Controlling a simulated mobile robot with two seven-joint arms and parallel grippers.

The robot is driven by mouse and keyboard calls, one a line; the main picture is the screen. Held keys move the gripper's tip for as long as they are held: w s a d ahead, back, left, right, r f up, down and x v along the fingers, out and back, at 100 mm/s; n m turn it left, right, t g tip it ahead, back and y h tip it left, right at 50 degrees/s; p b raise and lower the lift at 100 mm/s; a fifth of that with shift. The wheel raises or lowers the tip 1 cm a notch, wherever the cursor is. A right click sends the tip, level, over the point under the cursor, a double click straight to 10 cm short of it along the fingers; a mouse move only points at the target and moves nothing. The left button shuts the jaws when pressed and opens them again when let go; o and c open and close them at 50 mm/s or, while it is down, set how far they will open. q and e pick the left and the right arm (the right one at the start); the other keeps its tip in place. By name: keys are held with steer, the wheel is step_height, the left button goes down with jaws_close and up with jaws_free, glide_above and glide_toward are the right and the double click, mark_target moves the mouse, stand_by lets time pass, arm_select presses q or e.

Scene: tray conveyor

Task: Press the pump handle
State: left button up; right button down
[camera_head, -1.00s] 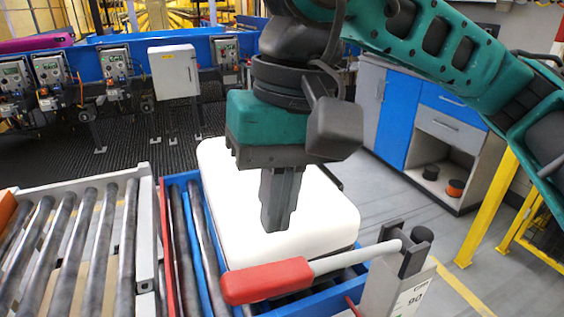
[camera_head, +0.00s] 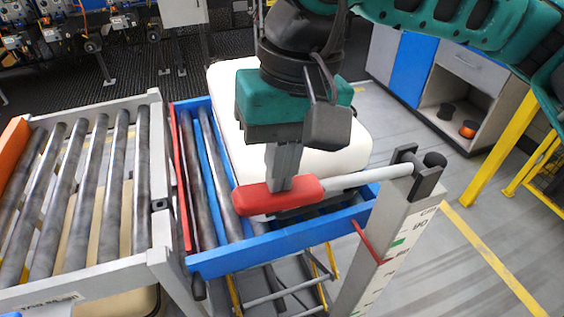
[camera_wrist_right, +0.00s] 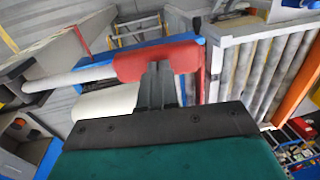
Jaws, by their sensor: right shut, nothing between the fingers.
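The pump handle is a light grey lever with a red grip (camera_head: 310,189), hinged at a grey post (camera_head: 385,235) on the right. In the head view it lies nearly level across the front of the blue frame. My right gripper (camera_head: 281,188) is shut and points down, its fingertips at the top of the red grip; they look to touch it. In the right wrist view the shut fingers (camera_wrist_right: 158,68) overlap the red grip (camera_wrist_right: 150,62). The underside of the grip is hidden. My left gripper is not in view.
A white block (camera_head: 345,143) lies on the blue-framed roller bed (camera_head: 270,248) behind the handle. A grey roller conveyor (camera_head: 150,185) stands to the left. A cabinet (camera_head: 490,90) and a yellow rail (camera_head: 497,150) stand at the right. Grey floor is clear at the lower right.

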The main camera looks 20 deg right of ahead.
steer(key=f+b, duration=0.4)
steer(key=shift+a, duration=0.4)
arm_select(q)
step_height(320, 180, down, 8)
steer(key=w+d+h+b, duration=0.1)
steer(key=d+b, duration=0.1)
steer(key=b, duration=0.5)
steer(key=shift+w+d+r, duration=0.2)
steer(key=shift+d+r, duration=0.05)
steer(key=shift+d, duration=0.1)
arm_select(e)
step_height(320, 180, down, 6)
steer(key=h, duration=0.1)
steer(key=shift+s+a, duration=0.15)
steer(key=shift+s, duration=0.1)
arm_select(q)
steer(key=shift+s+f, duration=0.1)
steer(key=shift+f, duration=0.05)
arm_select(e)
steer(key=shift+f, duration=0.1)
steer(key=r+p, duration=0.3)
steer(key=r, duration=1.1)
steer(key=shift+d+r, duration=0.15)
steer(key=shift+d, duration=0.05)
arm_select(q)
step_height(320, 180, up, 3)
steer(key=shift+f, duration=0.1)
